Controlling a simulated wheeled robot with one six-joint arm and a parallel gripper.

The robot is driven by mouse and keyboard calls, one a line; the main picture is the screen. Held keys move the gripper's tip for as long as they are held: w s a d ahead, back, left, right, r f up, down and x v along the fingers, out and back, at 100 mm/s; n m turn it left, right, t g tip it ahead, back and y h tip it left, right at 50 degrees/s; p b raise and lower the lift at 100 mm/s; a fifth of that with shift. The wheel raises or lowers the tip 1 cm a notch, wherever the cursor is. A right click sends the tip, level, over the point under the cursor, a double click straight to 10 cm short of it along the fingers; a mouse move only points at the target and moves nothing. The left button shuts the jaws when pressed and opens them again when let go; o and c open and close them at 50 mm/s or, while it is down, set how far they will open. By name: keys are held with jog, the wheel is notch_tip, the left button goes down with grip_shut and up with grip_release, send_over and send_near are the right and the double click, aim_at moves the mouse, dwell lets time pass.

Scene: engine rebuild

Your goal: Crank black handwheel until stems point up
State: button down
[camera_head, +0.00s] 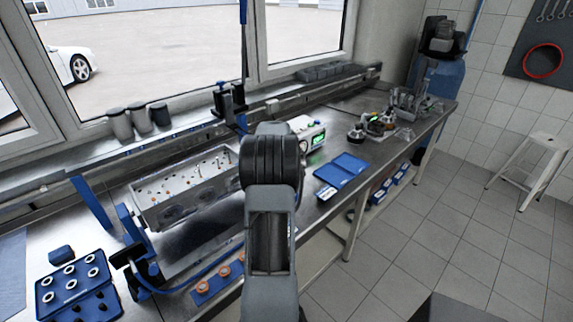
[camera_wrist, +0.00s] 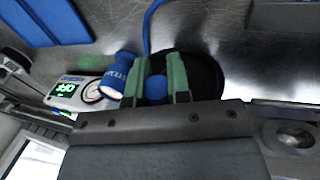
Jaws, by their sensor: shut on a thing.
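In the wrist view my gripper (camera_wrist: 157,70) has its two green fingers on either side of a round blue knob (camera_wrist: 156,88). It is shut on this knob. The black handwheel (camera_wrist: 207,76) is a dark disc behind and right of the fingers, partly covered by them. In the head view my arm hides the gripper and the handwheel. The grey cylinder head (camera_head: 190,187) sits in a blue fixture (camera_head: 133,228) on the bench, with small pins and coppery spots on its upper face. I cannot tell which way the stems point.
A white box with a green display (camera_head: 309,138) stands beyond my arm; it also shows in the wrist view (camera_wrist: 68,92). A blue lamp (camera_wrist: 117,74) is close left of the fingers. A blue tray (camera_head: 342,170) and a parts tray (camera_head: 75,285) lie on the bench.

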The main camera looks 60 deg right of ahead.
jog(key=shift+d+p, duration=0.1)
jog(key=shift+p, duration=0.25)
dwell(0.3)
jog(key=c, duration=1.1)
grip_release()
jog(key=s+b+v, duration=0.1)
jog(key=v, duration=1.2)
jog(key=shift+w+d+r+b, duration=0.15)
jog(key=shift+w+r+b, duration=0.2)
jog(key=shift+w+r, duration=0.05)
